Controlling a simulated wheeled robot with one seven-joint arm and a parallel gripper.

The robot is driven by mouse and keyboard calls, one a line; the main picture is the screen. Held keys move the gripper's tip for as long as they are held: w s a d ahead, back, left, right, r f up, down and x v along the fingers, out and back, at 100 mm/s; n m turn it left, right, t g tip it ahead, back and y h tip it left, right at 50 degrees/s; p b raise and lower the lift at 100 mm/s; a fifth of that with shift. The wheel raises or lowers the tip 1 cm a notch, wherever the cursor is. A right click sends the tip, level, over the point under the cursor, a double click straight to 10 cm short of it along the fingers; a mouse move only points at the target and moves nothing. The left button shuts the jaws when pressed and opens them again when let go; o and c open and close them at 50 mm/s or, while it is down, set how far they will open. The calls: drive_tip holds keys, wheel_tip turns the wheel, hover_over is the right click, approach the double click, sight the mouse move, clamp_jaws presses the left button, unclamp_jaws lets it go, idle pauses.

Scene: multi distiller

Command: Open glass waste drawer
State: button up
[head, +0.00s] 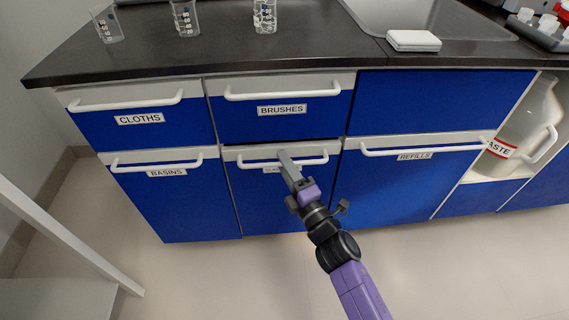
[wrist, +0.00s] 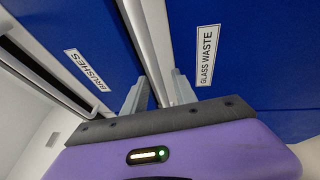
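The glass waste drawer (head: 265,205) is a blue front with a white top strip and a white bar handle (head: 316,160), in the lower middle of the head view. My gripper (head: 288,165) is at this handle and hides part of the label there. In the wrist view the "GLASS WASTE" label (wrist: 207,56) is readable, right of the fingers. The two grey fingers of my gripper (wrist: 160,90) are spread apart, astride the line of the handle. Contact with the bar is not clear. A narrow dark gap shows above the drawer front.
The brushes drawer (head: 312,108) is directly above, the basins front (head: 190,205) to the left and the refills front (head: 390,185) to the right. A dark countertop (head: 300,50) overhangs above. A white frame (head: 60,235) stands at lower left. The floor in front is clear.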

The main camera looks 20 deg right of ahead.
drive_tip(key=shift+w, duration=0.25)
drive_tip(key=shift+c, duration=0.2)
clamp_jaws()
idle(1.1)
